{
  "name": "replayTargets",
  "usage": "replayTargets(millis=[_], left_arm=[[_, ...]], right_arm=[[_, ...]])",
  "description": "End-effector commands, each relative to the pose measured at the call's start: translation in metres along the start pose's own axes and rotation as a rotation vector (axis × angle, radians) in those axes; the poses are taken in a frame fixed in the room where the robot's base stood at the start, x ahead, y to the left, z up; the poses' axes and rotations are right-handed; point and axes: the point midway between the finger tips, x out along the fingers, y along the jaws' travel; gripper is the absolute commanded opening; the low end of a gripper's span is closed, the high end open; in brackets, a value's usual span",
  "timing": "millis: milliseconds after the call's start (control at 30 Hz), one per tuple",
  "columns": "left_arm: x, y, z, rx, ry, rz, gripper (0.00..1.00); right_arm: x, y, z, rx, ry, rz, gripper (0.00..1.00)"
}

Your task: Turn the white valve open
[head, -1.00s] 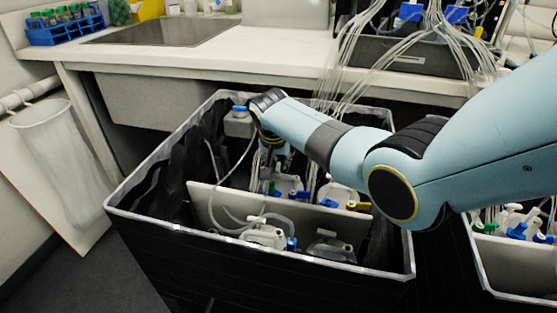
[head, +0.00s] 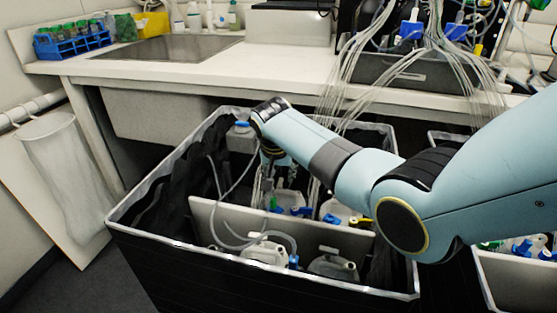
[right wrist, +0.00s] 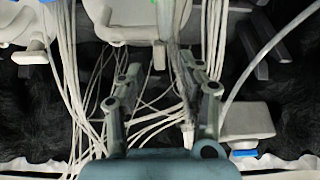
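Several bottles with white, blue, green and yellow fittings stand in a black-lined bin (head: 165,262). A white fitting (head: 257,239) tops the front bottle (head: 266,253); I cannot tell whether it is the white valve. My right gripper (head: 268,172) points down into the bin, behind the pale divider and above the rear bottles, partly hidden by its own wrist. In the right wrist view its two fingers (right wrist: 160,72) are apart with nothing clearly gripped. White tubes and a bottle top (right wrist: 128,22) lie beyond the fingertips. My left gripper is not in view.
Loose white tubes (right wrist: 72,85) run close around the fingers. A pale divider (head: 215,215) crosses the bin. A second bin (head: 515,285) stands at the right. The counter (head: 290,82) with a sink is behind.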

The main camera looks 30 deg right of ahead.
Motion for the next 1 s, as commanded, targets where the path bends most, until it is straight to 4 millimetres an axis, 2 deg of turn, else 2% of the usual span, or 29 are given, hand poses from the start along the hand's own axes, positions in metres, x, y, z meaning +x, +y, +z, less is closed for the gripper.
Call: replayTargets(millis=[300,433,600,1000], left_arm=[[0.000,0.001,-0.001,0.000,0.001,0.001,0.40],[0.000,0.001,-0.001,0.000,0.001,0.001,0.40],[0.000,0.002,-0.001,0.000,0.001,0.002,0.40],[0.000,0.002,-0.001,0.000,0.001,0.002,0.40]], right_arm=[[-0.067,0.000,0.000,0.001,0.003,-0.003,0.37],[-0.086,0.000,0.000,-0.001,0.001,-0.002,0.37],[-0.098,0.001,0.001,-0.001,-0.001,0.000,0.37],[-0.098,0.001,0.000,-0.001,0.000,0.001,0.37]])
